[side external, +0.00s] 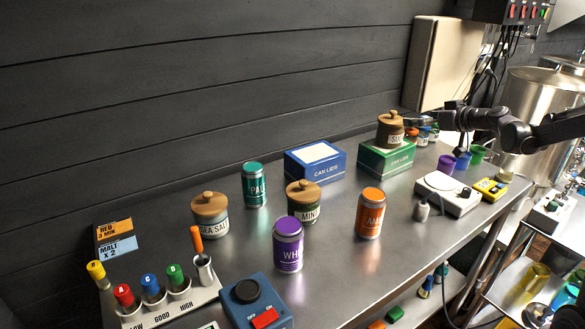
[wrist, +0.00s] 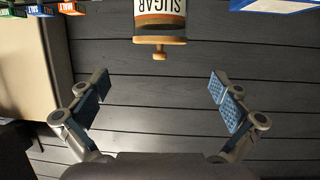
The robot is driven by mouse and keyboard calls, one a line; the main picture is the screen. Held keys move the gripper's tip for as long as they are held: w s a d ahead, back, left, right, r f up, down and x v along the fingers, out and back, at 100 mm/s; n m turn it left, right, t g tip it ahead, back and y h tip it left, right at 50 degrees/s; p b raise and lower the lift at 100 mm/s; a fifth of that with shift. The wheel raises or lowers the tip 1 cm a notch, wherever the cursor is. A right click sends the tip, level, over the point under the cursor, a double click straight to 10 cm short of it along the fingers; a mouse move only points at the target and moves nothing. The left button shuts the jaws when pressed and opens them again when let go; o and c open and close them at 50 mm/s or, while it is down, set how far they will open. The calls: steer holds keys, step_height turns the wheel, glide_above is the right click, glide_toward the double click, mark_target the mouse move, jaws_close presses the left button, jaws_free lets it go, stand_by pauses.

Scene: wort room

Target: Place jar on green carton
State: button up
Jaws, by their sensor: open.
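The jar (side external: 391,131), labelled SUGAR with a wooden knobbed lid, stands upright on top of the green carton (side external: 387,160), toward the back right of the steel counter. In the wrist view the jar (wrist: 160,14) appears upside down at the top edge, its lid knob pointing toward my gripper. My gripper (wrist: 159,88) is open and empty, its two padded fingers wide apart, with the jar beyond the fingertips. In the side view my gripper (side external: 422,116) is just right of the jar, partly indistinct.
A blue carton (side external: 315,162) stands left of the green one. Sea salt jar (side external: 210,215), another wooden-lidded jar (side external: 303,203) and teal, purple and orange cans stand nearer. A white device (side external: 447,194) is at right. The dark plank wall (side external: 200,80) is close behind.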

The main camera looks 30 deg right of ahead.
steer(key=s+a+f+n+g+y, duration=0.15)
steer(key=s+a, duration=0.25)
steer(key=a, duration=0.6)
steer(key=s+a+m+g+y, duration=0.1)
steer(key=s+a+g, duration=0.15)
steer(key=a, duration=0.75)
steer(key=s+a+f+g, duration=0.1)
steer(key=s+a+f, duration=0.2)
steer(key=s+a, duration=0.2)
steer(key=s+a+f+g+h, duration=0.1)
steer(key=s+a+f, duration=0.3)
steer(key=s, duration=0.7)
steer(key=shift+s+a+g, duration=0.35)
steer(key=shift+g, duration=0.15)
